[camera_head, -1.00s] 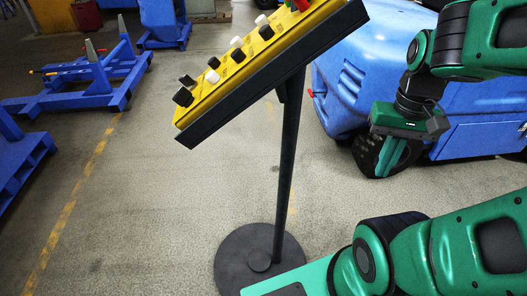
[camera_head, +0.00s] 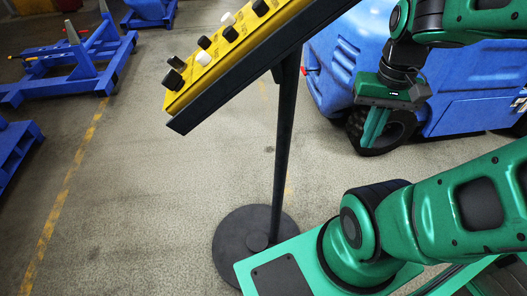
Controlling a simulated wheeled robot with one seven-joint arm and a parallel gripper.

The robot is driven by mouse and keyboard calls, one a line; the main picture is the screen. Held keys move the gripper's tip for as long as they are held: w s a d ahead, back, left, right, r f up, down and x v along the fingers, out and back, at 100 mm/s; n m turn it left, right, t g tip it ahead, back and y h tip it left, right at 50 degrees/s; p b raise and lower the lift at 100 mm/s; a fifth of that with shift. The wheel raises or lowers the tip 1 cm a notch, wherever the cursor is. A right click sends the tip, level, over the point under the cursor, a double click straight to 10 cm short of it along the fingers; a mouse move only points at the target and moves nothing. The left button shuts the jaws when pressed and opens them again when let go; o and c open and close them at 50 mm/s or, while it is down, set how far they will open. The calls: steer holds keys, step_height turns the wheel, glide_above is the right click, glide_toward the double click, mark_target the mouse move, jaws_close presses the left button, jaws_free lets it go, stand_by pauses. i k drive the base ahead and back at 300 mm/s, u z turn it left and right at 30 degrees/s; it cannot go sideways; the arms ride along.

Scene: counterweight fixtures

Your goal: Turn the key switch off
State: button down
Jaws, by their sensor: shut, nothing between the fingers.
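A yellow control panel (camera_head: 219,62) with black and white knobs and switches stands tilted on a dark post (camera_head: 284,145) with a round base (camera_head: 243,240). Its upper end is cut off by the top of the view. I cannot tell which of the knobs is the key switch; a black knob (camera_head: 173,80) sits near the panel's lower left end. My gripper (camera_head: 371,143) is to the right of the panel, apart from it, pointing down with its green fingers together and empty.
A blue vehicle (camera_head: 466,105) with a black tyre stands behind my gripper. Blue wheeled frames (camera_head: 75,72) and a blue pallet-like piece (camera_head: 14,150) are at the left. The floor left of the post is clear, with a yellow line (camera_head: 62,200).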

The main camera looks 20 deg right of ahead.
mark_target(175, 61)
steer(key=z, duration=0.35)
steer(key=k, duration=1)
steer(key=u, duration=0.6)
